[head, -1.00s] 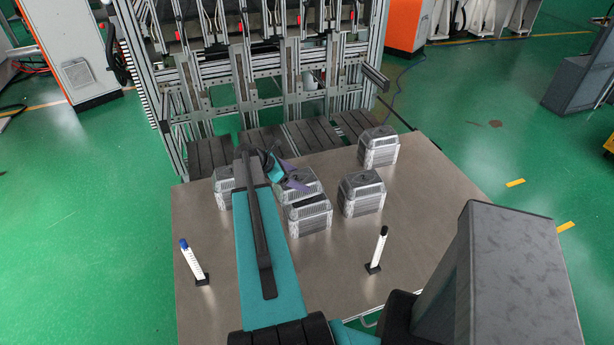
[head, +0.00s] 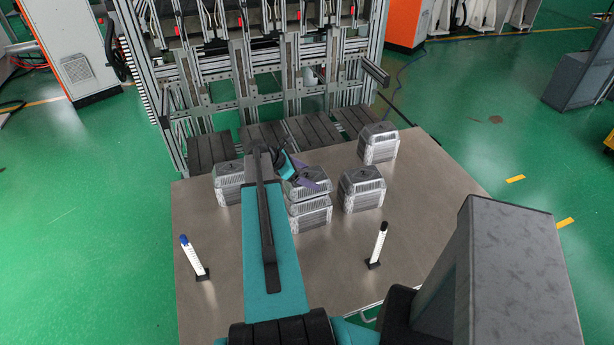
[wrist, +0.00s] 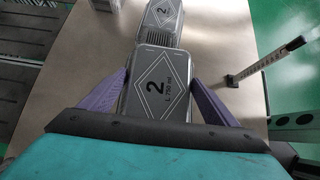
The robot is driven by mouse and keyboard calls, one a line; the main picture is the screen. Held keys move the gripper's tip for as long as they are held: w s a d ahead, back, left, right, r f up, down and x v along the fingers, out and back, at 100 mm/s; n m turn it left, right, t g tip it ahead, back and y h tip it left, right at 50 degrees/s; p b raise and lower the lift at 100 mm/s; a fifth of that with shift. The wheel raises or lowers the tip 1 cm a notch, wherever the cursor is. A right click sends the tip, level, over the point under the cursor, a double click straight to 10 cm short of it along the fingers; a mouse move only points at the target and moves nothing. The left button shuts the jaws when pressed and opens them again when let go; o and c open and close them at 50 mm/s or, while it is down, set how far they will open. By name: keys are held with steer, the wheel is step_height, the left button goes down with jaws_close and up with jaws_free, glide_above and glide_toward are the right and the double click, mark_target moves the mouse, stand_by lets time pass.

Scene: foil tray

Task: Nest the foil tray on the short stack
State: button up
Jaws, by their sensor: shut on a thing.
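My gripper (head: 304,174) is shut on a clear-lidded foil tray (head: 312,186), which it holds upright over the short stack (head: 310,216) near the table's middle. The held tray overlaps the stack's top in the head view, and I cannot tell whether they touch. In the wrist view the held tray's lid (wrist: 152,98), with a diamond and a "2", lies between my two purple fingers (wrist: 158,76). Another lid marked "2" (wrist: 162,14) shows just beyond it. My arm hides part of the scene left of the stack.
Other foil tray stacks stand at the left (head: 228,186), at the right (head: 361,192) and at the back right (head: 378,145). Two upright striped posts stand front left (head: 194,258) and front right (head: 377,246). The front of the table (head: 335,262) is clear between them.

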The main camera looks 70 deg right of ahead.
steer(key=shift+f+b, duration=1.25)
steer(key=shift+f, duration=0.85)
steer(key=shift+f+b, duration=0.45)
steer(key=shift+f, duration=1.1)
steer(key=o, duration=1)
steer(key=shift+b+v, duration=1.4)
steer(key=shift+v, duration=5.45)
